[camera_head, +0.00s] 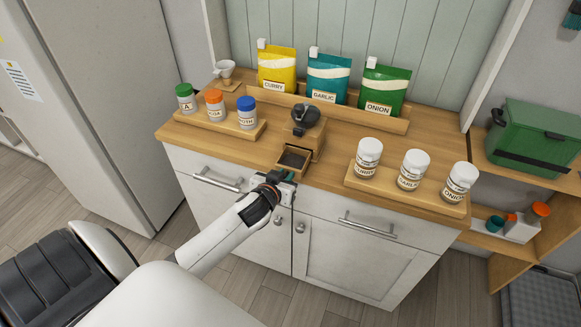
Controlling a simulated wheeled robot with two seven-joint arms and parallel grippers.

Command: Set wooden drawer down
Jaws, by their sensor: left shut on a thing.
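The small wooden drawer (293,161), open at the top with a dark inside, is at the front edge of the wooden counter (335,182). It is right in front of the wooden grinder (310,133) with its black top. I cannot tell whether the drawer is fully clear of the grinder's base or touches the counter. My left gripper (285,176) is at the drawer's front and shut on it; its fingertips are partly hidden by the wrist. My right gripper is not in view.
Three jars with green, orange and blue lids stand on a left wooden tray (240,131). Three white-lidded jars stand on a right tray (395,184). Yellow, teal and green pouches stand in a rack (352,115) behind. A funnel (225,70) is at back left.

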